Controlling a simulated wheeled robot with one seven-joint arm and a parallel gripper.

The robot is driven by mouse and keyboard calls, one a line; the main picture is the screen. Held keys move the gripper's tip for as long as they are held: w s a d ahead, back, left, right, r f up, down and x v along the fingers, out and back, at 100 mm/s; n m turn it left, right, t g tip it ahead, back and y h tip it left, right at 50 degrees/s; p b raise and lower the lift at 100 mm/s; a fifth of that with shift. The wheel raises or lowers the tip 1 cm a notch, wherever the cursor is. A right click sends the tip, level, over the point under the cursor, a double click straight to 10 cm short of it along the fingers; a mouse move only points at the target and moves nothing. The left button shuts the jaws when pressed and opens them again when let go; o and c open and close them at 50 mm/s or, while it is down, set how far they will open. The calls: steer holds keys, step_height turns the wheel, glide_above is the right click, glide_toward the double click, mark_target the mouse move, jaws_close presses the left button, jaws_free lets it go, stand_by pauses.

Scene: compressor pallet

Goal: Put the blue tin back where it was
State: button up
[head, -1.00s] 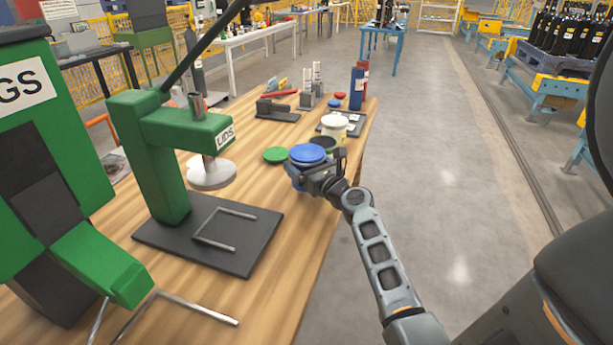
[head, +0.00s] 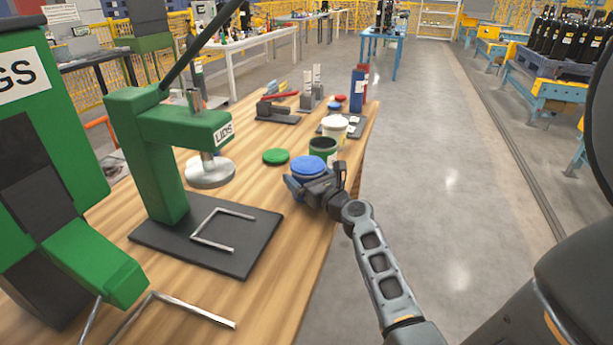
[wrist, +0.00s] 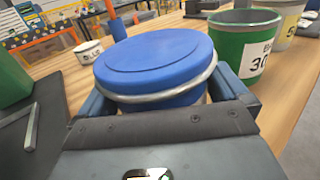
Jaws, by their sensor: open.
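The blue tin (head: 308,165) stands upright near the right edge of the wooden bench, its blue lid on. It fills the middle of the wrist view (wrist: 155,65), with a pale rim band under the lid. My gripper (head: 315,180) is open around it, one finger on each side; its palm is close to the tin's near side. The lid and palm hide the tin's lower part, so I cannot tell whether its base touches the bench.
An open green tin (head: 322,150) stands just behind, with a white tin (head: 335,125) beyond it. A green lid (head: 276,156) lies to the left. A green press (head: 150,155) marked LIDS stands further left on a dark base. Bare bench (head: 290,235) lies in front.

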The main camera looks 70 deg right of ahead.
steer(key=b+v, duration=0.1)
steer(key=v, duration=1.1)
steer(key=shift+r, duration=0.1)
